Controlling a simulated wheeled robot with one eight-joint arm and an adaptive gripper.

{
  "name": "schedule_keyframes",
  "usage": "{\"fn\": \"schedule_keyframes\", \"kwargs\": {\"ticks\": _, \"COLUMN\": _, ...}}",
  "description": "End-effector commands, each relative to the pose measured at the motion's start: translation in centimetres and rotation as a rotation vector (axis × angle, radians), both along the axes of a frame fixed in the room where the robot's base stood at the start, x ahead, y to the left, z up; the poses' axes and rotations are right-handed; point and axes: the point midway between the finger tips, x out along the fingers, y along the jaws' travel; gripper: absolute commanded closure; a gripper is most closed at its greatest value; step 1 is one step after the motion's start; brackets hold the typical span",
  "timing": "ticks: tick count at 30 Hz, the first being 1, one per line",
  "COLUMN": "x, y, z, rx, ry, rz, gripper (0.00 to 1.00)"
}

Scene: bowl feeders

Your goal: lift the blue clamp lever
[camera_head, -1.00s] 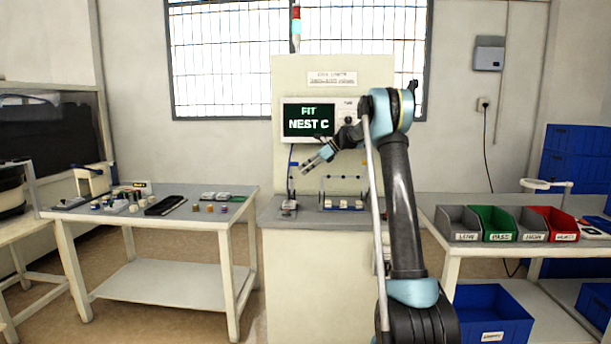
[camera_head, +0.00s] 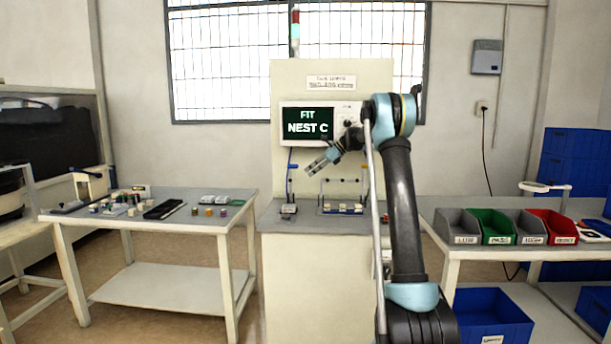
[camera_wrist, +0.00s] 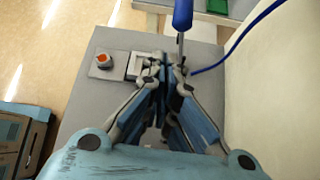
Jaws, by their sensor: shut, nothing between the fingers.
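The blue clamp lever's handle (camera_wrist: 182,14) is at the top of the wrist view, with a thin metal shaft running down towards my fingertips. My gripper (camera_head: 311,171) is just right of that handle and angled down-left. In the wrist view my gripper (camera_wrist: 171,72) has its fingers together, with nothing held between them. The fingertips hide the lower end of the shaft, so I cannot tell whether they touch it.
A metal fixture with an orange button (camera_wrist: 103,58) lies left of my fingers, and a blue cable (camera_wrist: 238,42) curves to the right. The screen (camera_head: 308,124) reads "FIT NEST C". A rack of pale parts (camera_head: 343,207) stands right of the fixture.

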Motion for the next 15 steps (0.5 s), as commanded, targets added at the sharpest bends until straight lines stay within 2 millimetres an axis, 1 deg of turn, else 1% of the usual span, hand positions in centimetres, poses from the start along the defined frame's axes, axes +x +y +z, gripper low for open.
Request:
{"fn": "schedule_keyframes", "kwargs": {"ticks": 1, "x": 0.1, "y": -1.1, "z": 0.0, "rx": 0.000, "ry": 0.000, "rz": -0.002, "gripper": 1.00}}
{"fn": "schedule_keyframes", "kwargs": {"ticks": 6, "x": 0.3, "y": -4.6, "z": 0.0, "rx": 0.000, "ry": 0.000, "rz": -0.004, "gripper": 1.00}}
{"fn": "schedule_keyframes", "kwargs": {"ticks": 12, "x": 0.4, "y": -7.7, "z": -0.1, "rx": -0.001, "ry": 0.000, "rz": -0.003, "gripper": 1.00}}
{"fn": "schedule_keyframes", "kwargs": {"ticks": 15, "x": 0.4, "y": -8.7, "z": -0.1, "rx": -0.001, "ry": -0.001, "rz": -0.001, "gripper": 1.00}}
